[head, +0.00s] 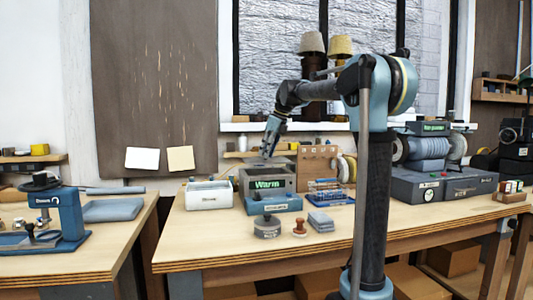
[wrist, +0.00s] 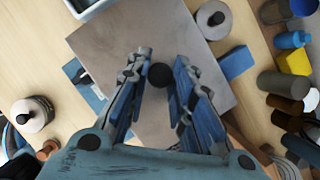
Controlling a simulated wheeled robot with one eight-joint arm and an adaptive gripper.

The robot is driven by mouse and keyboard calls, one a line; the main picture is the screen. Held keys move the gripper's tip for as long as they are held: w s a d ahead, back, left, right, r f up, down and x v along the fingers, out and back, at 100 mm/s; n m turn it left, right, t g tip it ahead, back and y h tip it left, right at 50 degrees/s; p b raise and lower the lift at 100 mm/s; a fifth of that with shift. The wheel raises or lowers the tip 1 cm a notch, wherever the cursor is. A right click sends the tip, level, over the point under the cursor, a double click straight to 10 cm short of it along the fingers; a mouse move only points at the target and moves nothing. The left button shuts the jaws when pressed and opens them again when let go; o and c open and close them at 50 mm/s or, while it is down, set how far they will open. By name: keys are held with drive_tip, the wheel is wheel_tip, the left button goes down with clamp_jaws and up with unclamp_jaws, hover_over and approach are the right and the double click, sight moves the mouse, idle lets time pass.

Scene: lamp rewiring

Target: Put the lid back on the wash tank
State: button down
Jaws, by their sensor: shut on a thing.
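The wash tank (head: 267,184), a grey box labelled "Warm", stands on the workbench in the head view. My gripper (head: 267,154) is above it, pointing down. In the wrist view my gripper (wrist: 160,85) is shut on the round dark knob (wrist: 160,75) of the lid. The lid (wrist: 125,45) is a flat grey square plate that fills the middle of that view. The lid (head: 266,162) shows as a thin plate at the tank's top in the head view; I cannot tell whether it touches the rim. The tank's opening is hidden from the wrist.
A white container (head: 209,195) stands left of the tank, and a blue tray (head: 274,203) in front. A round grey weight (head: 267,227), a stamp (head: 299,227) and folded grey cloths (head: 321,222) lie nearer the front.

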sight(267, 160)
drive_tip(key=shift+f, duration=0.15)
drive_tip(key=shift+f, duration=1.9)
drive_tip(key=shift+f, duration=0.15)
drive_tip(key=c, duration=1.3)
unclamp_jaws()
